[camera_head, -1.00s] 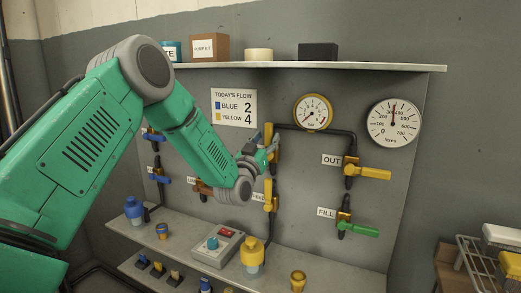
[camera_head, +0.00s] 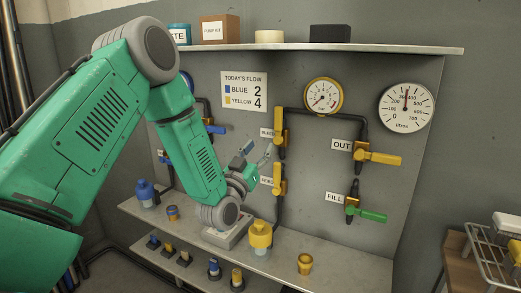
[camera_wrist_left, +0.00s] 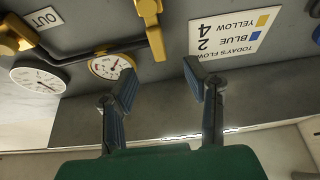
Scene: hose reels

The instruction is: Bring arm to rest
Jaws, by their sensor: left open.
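My left arm comes in from the left in the head view, green with grey joints. Its gripper (camera_head: 253,158) is in front of the grey panel, just left of the yellow valve handles (camera_head: 280,132). In the left wrist view the gripper (camera_wrist_left: 158,85) shows two dark fingers spread apart with nothing between them. It is apart from the panel as far as I can see. My right gripper is not in any view.
The panel carries a yellow-rimmed gauge (camera_head: 323,97), a white litres dial (camera_head: 406,107), a yellow OUT valve handle (camera_head: 378,158) and a green FILL handle (camera_head: 372,215). A lower shelf (camera_head: 338,268) holds a yellow bottle (camera_head: 261,236) and a blue bottle (camera_head: 147,193). A wire rack (camera_head: 482,255) stands at right.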

